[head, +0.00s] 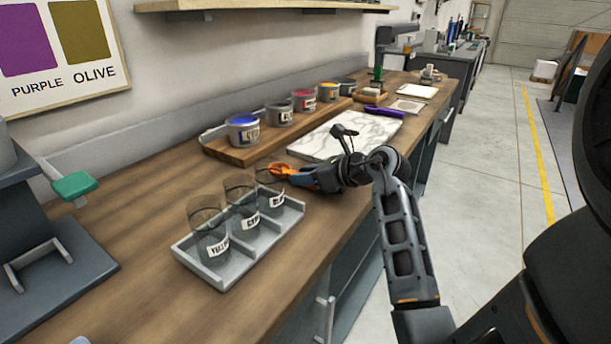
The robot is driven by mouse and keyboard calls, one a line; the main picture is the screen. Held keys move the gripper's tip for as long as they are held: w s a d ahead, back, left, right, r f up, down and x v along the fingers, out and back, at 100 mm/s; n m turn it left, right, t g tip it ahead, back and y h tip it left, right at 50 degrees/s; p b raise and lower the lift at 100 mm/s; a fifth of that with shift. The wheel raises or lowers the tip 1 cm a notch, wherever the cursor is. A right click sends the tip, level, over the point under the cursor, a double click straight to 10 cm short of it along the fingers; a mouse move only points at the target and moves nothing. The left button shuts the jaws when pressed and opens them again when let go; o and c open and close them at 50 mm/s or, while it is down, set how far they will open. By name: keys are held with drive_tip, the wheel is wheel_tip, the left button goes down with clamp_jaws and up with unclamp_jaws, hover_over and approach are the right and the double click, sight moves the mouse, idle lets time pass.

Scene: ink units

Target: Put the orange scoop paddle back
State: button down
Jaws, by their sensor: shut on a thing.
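The orange scoop paddle (281,168) is at the end of my gripper (296,174), which is shut on it. The paddle is small here and partly covered by the gripper. It is at the rim of the far clear glass jar (264,185); I cannot tell whether it is inside, over or behind the jar. This jar, a middle jar (240,196) and a near jar (209,237) stand upright with white labels in a grey tray (222,282).
A white marble slab (322,143) lies behind my gripper. A wooden rack (232,153) holds several paint tins. A purple paddle (386,113) lies beyond the slab. Bare bench lies around the tray.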

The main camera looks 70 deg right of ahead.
drive_tip(key=shift+f, duration=0.15)
drive_tip(key=c, duration=0.8)
unclamp_jaws()
drive_tip(key=shift+r, duration=0.2)
drive_tip(key=v, duration=1.2)
